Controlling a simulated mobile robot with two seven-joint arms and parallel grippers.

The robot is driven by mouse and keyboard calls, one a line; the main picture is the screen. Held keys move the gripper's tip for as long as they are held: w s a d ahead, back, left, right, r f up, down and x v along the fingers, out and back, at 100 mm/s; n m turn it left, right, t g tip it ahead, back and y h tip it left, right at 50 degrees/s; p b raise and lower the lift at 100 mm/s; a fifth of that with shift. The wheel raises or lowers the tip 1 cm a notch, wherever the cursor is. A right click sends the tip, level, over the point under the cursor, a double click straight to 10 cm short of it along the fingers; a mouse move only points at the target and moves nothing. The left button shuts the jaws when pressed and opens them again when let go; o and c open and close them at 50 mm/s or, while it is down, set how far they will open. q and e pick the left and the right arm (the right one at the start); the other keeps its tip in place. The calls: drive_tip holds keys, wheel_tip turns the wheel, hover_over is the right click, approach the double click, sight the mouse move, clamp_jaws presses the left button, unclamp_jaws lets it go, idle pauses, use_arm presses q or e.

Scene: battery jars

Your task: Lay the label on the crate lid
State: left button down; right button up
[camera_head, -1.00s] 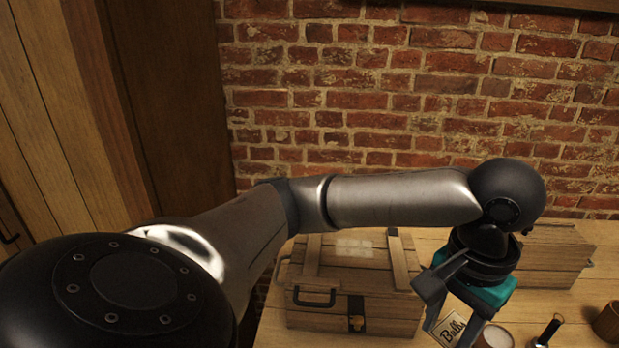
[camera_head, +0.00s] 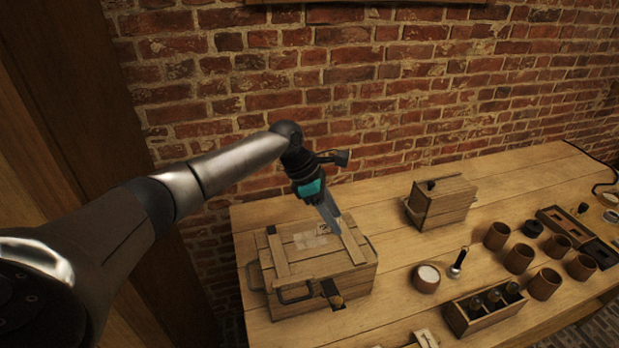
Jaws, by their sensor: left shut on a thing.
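The wooden crate (camera_head: 290,300) stands on the left part of the table with its lid (camera_head: 283,235) closed. A pale rectangular patch (camera_head: 306,240) shows in the middle of the lid, between two wooden battens. My left gripper (camera_head: 330,212) points down over the lid, close to the right batten. It is shut on the label (camera_head: 325,229), which shows only as a small pale sliver at the fingertips. I cannot tell whether the label touches the lid. My right gripper is out of view.
A smaller wooden box (camera_head: 442,203) stands right of the crate. Several brown cups (camera_head: 519,259), a bowl of white stuff (camera_head: 427,278) and a rack of dark bottles (camera_head: 486,308) occupy the right of the table (camera_head: 390,250). The brick wall (camera_head: 330,90) is behind.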

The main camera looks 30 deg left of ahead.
use_arm(q)
drive_tip(key=w+a+n+t+p, duration=0.2)
drive_tip(key=a+n+t, duration=0.1)
drive_tip(key=a+n, duration=0.4)
drive_tip(key=shift+m+y, duration=0.4)
drive_tip(key=shift+m, duration=0.2)
drive_tip(key=f+b, duration=0.2)
drive_tip(key=b, duration=0.1)
drive_tip(key=f+b, duration=0.2)
drive_tip(key=b, duration=0.1)
drive_tip(key=f+b, duration=0.2)
drive_tip(key=b, duration=0.1)
drive_tip(key=shift+a+f, duration=0.2)
drive_tip(key=shift+a, duration=0.05)
drive_tip(key=shift+f, duration=1.15)
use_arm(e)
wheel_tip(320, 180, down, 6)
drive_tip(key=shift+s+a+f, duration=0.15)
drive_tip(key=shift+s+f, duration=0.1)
use_arm(q)
drive_tip(key=shift+c, duration=1.4)
unclamp_jaws()
